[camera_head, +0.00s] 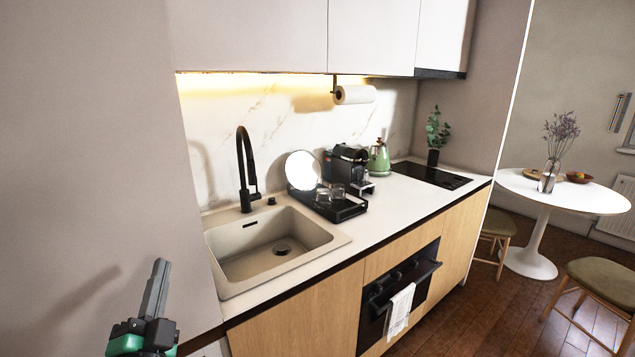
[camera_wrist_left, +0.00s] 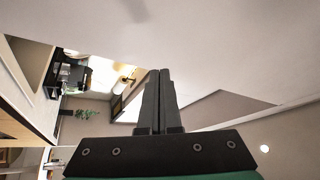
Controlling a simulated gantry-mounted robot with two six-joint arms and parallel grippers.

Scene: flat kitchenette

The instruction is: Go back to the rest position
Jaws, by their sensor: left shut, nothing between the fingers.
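My left gripper (camera_head: 157,287) is at the lower left of the head view, in front of the plain wall and left of the counter. Its two dark fingers point up and lie together, with nothing between them. In the left wrist view the left gripper (camera_wrist_left: 159,88) also shows shut and empty, and its fingers touch nothing that I can see. My right gripper is in neither view.
The counter (camera_head: 400,200) carries a sink (camera_head: 262,250) with a black faucet (camera_head: 246,170), a black dish tray (camera_head: 330,205), a coffee machine (camera_head: 347,165) and a green kettle (camera_head: 379,158). A wall (camera_head: 90,150) stands close behind the left gripper. A round table (camera_head: 600,194) is at the right.

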